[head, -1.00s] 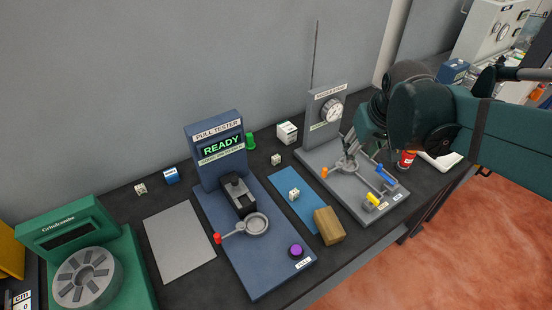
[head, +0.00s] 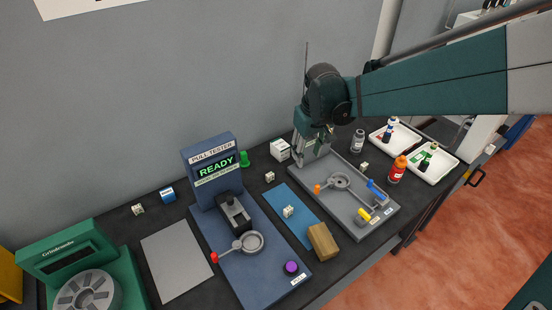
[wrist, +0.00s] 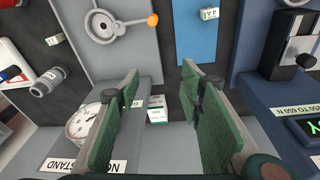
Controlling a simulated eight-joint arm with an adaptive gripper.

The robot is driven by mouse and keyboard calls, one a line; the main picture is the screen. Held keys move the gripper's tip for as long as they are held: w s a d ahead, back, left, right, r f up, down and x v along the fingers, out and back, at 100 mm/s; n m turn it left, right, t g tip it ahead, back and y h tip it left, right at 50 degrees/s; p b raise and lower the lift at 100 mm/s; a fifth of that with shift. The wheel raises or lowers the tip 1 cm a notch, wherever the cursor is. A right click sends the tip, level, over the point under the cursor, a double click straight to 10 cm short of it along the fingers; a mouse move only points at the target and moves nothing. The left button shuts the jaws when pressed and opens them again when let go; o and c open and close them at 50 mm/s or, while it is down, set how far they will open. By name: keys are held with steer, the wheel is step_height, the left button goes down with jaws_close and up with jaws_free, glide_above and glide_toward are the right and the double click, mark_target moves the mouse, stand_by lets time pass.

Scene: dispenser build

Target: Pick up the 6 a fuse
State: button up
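The mat's block (wrist: 209,13) and the right-hand block (wrist: 55,39) also show in the wrist view. My gripper (head: 315,148) is over the back of the grey stand. In the wrist view its green-padded fingers (wrist: 158,105) are apart, with nothing held.
A white box (head: 280,149) stands behind the mat; in the wrist view it shows beyond the finger gap. The pull tester (head: 208,160) stands left of the mat. A brown block (head: 322,241) is at its front. Bottles and white trays (head: 432,163) are at right.

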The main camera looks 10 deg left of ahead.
mark_target(270, 174)
steer(key=w+a+f+n+p, duration=0.1)
steer(key=a+f, duration=0.2)
steer(key=a, duration=0.1)
steer(key=w+a+f+g+p, duration=0.1)
steer(key=w+a+f, duration=0.1)
steer(key=a, duration=0.3)
steer(key=w+a+f+n+p, duration=0.1)
steer(key=a+f, duration=0.3)
steer(key=f, duration=0.1)
steer(key=shift+w+a+n+g, duration=0.15)
steer(key=shift+w+n+g, duration=0.15)
steer(key=shift+w, duration=0.1)
steer(key=shift+a+f+h, duration=0.3)
steer(key=shift+a+f, duration=0.05)
steer(key=shift+f, duration=0.1)
steer(key=shift+f, duration=1.25)
steer(key=shift+s+f, duration=0.15)
steer(key=shift+f, duration=2.45)
steer(key=shift+a, duration=0.1)
steer(key=c, duration=0.8)
